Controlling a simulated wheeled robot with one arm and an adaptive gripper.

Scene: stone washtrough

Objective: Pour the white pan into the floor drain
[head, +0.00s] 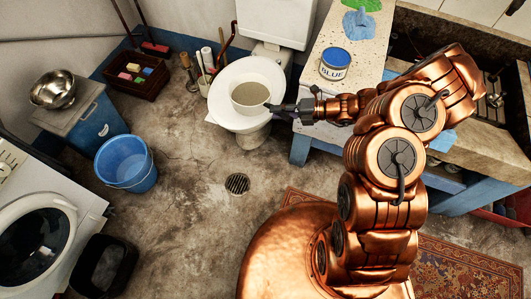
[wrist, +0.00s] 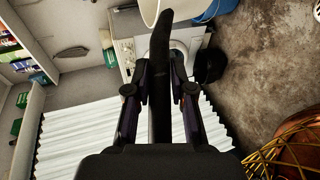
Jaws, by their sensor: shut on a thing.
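The white pan (head: 251,96) shows in front of the toilet bowl in the head view, roughly level, with a dull beige-grey surface inside. My gripper (head: 272,107) is shut on its dark handle, at the pan's right. In the wrist view the black handle (wrist: 160,70) runs up between the fingers of my gripper (wrist: 150,45), and a bit of the pan (wrist: 152,10) shows at the top edge. The floor drain (head: 237,184), a round dark grate, lies in the floor below the pan in the picture, clear of it and uncovered.
The toilet (head: 222,112) stands behind the pan. A blue bucket (head: 126,165) stands left of the drain. A stone counter (head: 335,35) with a blue paint can (head: 335,64) is to the right. A patterned rug (head: 445,270) lies at lower right. Floor around the drain is bare.

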